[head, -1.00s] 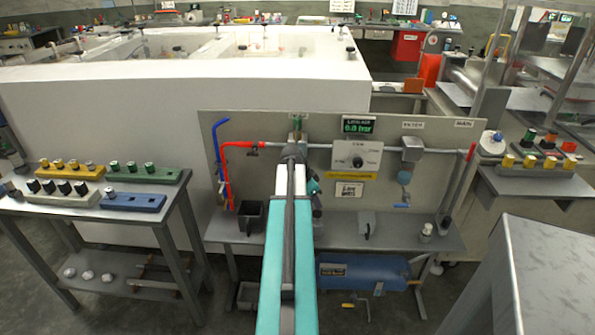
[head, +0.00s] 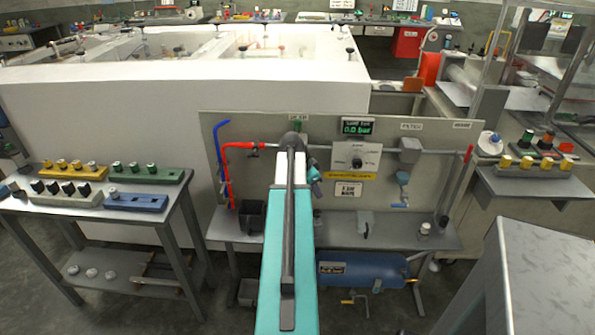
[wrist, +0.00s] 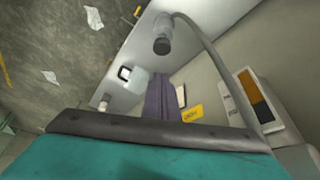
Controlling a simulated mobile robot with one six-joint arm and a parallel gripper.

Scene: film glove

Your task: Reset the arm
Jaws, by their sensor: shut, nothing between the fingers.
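My teal arm (head: 290,240) reaches from the bottom centre of the head view up to the panel. My gripper (head: 316,190) is only partly seen beside the arm's far end, mostly hidden by the arm; it is shut, with nothing seen held. It is in front of the grey panel (head: 260,175) and above the bench shelf (head: 330,231). In the wrist view a teal arm link of mine with a dark edge fills the bottom.
The panel carries red and blue pipes, a white regulator box (head: 356,159) and a filter (head: 410,150). A side table (head: 95,212) is at left; a grey cabinet (head: 545,275) is at right.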

